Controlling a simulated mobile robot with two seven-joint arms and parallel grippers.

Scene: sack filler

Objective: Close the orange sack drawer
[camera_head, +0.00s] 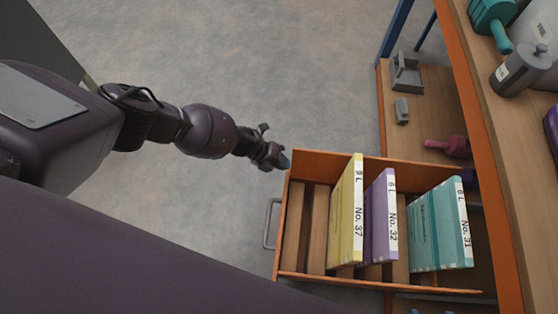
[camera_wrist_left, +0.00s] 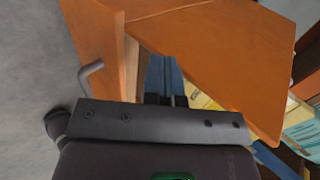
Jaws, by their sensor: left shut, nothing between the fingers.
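The orange drawer (camera_head: 335,157) is pulled out from the orange-framed bench in the head view. It holds a yellow sack (camera_head: 346,215), a purple sack (camera_head: 381,220) and a teal sack (camera_head: 441,228), standing on wooden slats. Its grey bar handle (camera_head: 269,224) is on the front at the left. My left gripper (camera_head: 284,161) is shut and empty by the drawer's upper left corner; I cannot tell whether it touches. In the left wrist view the blue fingertips (camera_wrist_left: 161,75) are close to the orange drawer wall (camera_wrist_left: 225,50), with the handle (camera_wrist_left: 92,72) to the left. My right gripper is not in view.
The wooden bench top (camera_head: 500,110) carries a teal tool (camera_head: 492,20) and a grey canister (camera_head: 521,69). A lower shelf (camera_head: 425,125) holds grey parts and a pink tool (camera_head: 447,146). The grey floor (camera_head: 270,60) left of the drawer is clear.

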